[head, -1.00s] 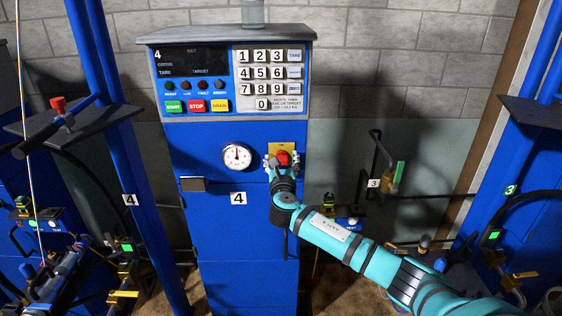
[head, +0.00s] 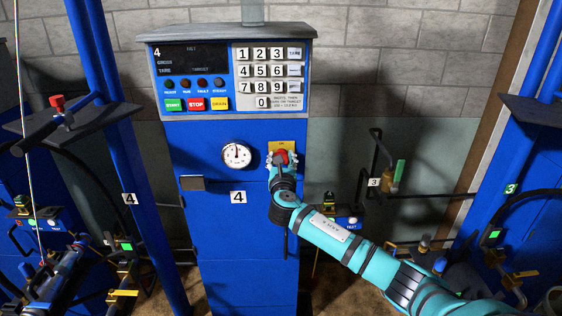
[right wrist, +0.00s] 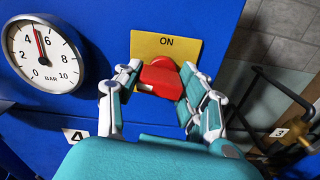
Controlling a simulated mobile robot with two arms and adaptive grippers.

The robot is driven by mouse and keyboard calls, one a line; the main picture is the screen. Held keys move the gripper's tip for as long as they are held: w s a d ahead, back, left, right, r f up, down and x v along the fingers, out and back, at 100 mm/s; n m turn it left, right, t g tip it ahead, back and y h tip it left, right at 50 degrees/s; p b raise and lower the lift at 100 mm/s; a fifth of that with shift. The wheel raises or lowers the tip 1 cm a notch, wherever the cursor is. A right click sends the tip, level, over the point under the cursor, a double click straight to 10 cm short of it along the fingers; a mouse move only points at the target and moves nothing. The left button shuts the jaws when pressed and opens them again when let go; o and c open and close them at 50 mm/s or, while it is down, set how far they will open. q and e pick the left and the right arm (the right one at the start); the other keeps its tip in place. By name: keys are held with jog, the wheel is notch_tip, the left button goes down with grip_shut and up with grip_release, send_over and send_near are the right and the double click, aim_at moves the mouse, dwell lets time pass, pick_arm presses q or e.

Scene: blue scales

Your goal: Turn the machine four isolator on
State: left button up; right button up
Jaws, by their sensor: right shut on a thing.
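The machine four isolator is a red knob (head: 281,156) on a yellow plate (head: 290,146), on the front of the blue machine marked 4 (head: 238,197). In the right wrist view the red knob (right wrist: 165,77) sits between the fingers, below the word ON on the yellow plate (right wrist: 166,45). My right gripper (head: 281,163) comes from the lower right and is shut on the knob; its fingers (right wrist: 160,85) are on both sides of it. The knob's handle looks tilted, and its lower part is partly hidden by the fingers. My left gripper is not in view.
A round pressure gauge (head: 237,155) is left of the knob. Above are a keypad (head: 268,78) and START, STOP and DRAIN buttons (head: 196,104). A bent black bar tagged 3 (head: 376,160) stands to the right. Other blue machines flank both sides.

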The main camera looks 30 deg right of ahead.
jog(key=m+b, duration=0.1)
jog(key=m, duration=0.3)
jog(key=shift+f+m, duration=0.1)
jog(key=shift+m, duration=0.2)
jog(key=m+b, duration=0.1)
jog(key=m, duration=0.2)
jog(key=shift+m+b, duration=0.3)
jog(key=shift+b, duration=0.1)
jog(key=m+b, duration=0.1)
jog(key=m, duration=0.3)
jog(key=shift+b, duration=0.35)
jog(key=shift+s+d+m+b, duration=0.1)
jog(key=shift+m+b, duration=0.55)
jog(key=shift+m, duration=1.35)
jog(key=o, duration=1.2)
jog(key=shift+r, duration=0.2)
jog(key=shift+c, duration=0.2)
